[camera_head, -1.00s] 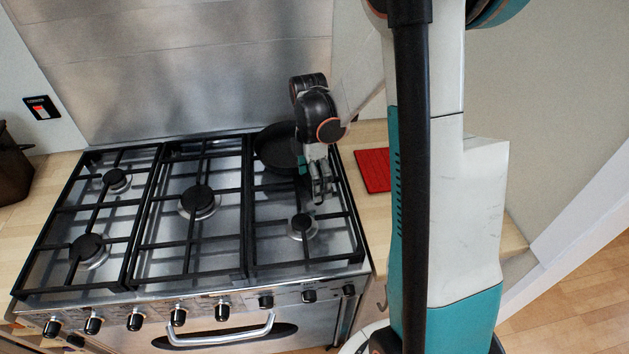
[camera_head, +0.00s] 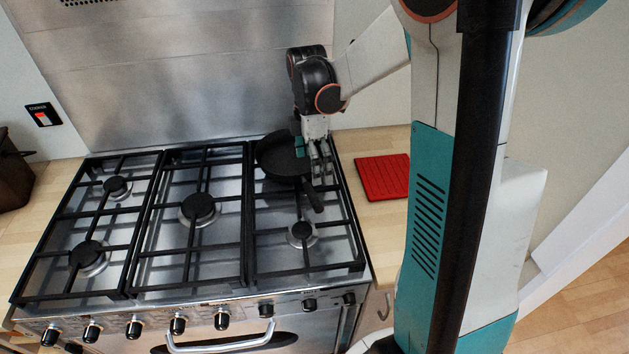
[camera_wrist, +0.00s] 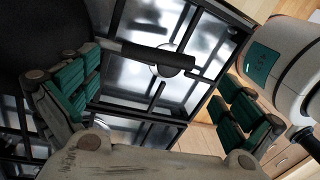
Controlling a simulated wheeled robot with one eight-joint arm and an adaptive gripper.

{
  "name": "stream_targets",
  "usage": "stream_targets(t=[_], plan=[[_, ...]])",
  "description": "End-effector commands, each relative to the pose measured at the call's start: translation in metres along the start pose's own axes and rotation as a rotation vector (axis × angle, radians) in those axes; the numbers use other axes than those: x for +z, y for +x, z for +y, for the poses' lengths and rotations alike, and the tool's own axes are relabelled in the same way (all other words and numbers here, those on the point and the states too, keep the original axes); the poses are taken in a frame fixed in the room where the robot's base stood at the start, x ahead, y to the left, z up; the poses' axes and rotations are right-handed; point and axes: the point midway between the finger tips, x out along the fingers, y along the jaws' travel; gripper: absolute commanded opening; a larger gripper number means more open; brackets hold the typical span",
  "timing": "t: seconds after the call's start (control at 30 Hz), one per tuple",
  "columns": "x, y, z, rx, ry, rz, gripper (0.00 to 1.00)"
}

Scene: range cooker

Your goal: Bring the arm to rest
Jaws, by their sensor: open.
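My gripper (camera_head: 318,160) hangs over the right rear of the cooker, beside a black frying pan (camera_head: 281,155) on the right rear burner. The pan's handle (camera_head: 313,197) points towards the cooker's front. In the wrist view my gripper (camera_wrist: 150,105) has its green-padded fingers spread wide. The pan's handle (camera_wrist: 158,58) shows between and beyond them, and the dark pan (camera_wrist: 38,38) fills the upper left. I cannot tell how much height separates the fingers from the handle.
The range cooker (camera_head: 147,297) has black grates and front knobs. A red mat (camera_head: 383,177) lies on the wooden counter at its right. A steel wall panel (camera_head: 190,75) stands behind. A dark brown object (camera_head: 12,172) sits on the left counter.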

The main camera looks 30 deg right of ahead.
Motion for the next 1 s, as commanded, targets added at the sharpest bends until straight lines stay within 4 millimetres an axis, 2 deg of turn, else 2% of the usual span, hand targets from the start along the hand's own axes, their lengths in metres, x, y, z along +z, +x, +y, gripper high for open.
stream_targets(t=[0.1,0.23,0.4,0.63,0.87,1.0], plan=[[0.000,-0.021,-0.001,0.000,0.000,0.000,1.00],[0.000,-0.035,0.000,0.000,0.000,0.000,1.00],[0.000,-0.043,0.000,0.000,0.000,0.000,1.00],[-0.004,-0.043,-0.001,0.024,0.022,-0.002,1.00],[-0.035,-0.045,-0.008,0.214,0.226,0.022,1.00],[-0.054,-0.052,-0.025,0.344,0.400,0.082,1.00]])
